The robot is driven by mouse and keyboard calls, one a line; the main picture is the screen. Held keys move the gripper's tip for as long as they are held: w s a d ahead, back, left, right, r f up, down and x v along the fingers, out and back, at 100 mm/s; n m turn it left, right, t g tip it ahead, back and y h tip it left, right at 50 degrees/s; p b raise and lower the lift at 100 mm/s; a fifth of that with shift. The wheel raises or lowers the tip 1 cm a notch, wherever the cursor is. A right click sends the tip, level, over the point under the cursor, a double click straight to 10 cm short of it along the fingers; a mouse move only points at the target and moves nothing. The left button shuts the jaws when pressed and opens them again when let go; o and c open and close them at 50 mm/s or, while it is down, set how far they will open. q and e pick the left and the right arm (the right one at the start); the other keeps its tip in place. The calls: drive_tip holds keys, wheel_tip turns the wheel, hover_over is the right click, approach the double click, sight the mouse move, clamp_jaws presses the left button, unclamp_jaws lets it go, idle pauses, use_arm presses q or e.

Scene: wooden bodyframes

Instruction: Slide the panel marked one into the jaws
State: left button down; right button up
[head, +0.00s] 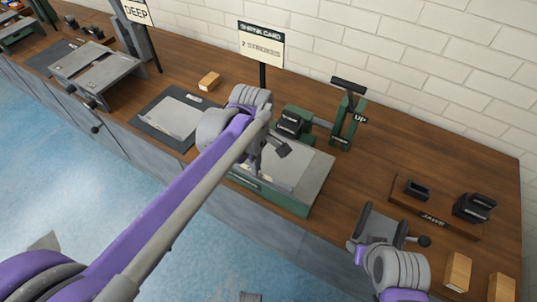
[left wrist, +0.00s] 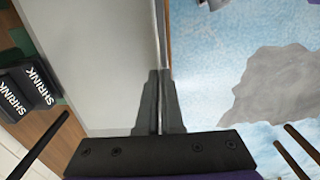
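The green shrinker machine (head: 340,130) stands on the bench with a lever tagged UP. Its black jaws (head: 288,124) show again in the left wrist view, where black blocks (left wrist: 38,86) read SHRINK. A light grey panel (head: 290,168) lies flat on the machine's grey bed (head: 315,182), in front of the jaws. My left gripper (head: 268,152) is over this panel. In the left wrist view the fingers (left wrist: 159,102) are closed together on the panel's (left wrist: 95,55) thin right edge. I cannot read a number on it. My right gripper (head: 386,215) is open and empty, right of the machine.
A second grey panel (head: 180,115) lies on a dark mat (head: 150,122) left of the machine. A board labelled JAWS (head: 405,205) holds black jaw blocks (head: 474,207). Wooden blocks (head: 458,272) stand front right. A sign (head: 262,47) rises behind. The bench's back right is clear.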

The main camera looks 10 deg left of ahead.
sight(268, 158)
use_arm(q)
drive_tip(key=shift+w+d, duration=0.1)
drive_tip(key=shift+w, duration=0.05)
drive_tip(key=shift+w+d+p, duration=0.1)
drive_tip(key=shift+w+d, duration=0.2)
drive_tip(key=shift+w, duration=0.6)
drive_tip(key=shift+w+d+p, duration=0.1)
drive_tip(key=shift+w+d, duration=0.25)
drive_tip(key=shift+w, duration=0.6)
drive_tip(key=shift+w+d+p, duration=0.1)
drive_tip(key=shift+w+d, duration=0.2)
drive_tip(key=shift+w, duration=0.6)
drive_tip(key=shift+c, duration=2.2)
unclamp_jaws()
use_arm(e)
drive_tip(key=shift+r, duration=0.3)
use_arm(q)
drive_tip(key=shift+r, duration=0.1)
use_arm(e)
drive_tip(key=shift+r, duration=0.1)
use_arm(q)
wheel_tip(268, 158, up, 7)
drive_tip(key=p, duration=0.4)
use_arm(e)
drive_tip(key=r, duration=0.1)
drive_tip(key=w+r, duration=0.1)
drive_tip(key=r, duration=0.3)
drive_tip(key=shift+w, duration=0.35)
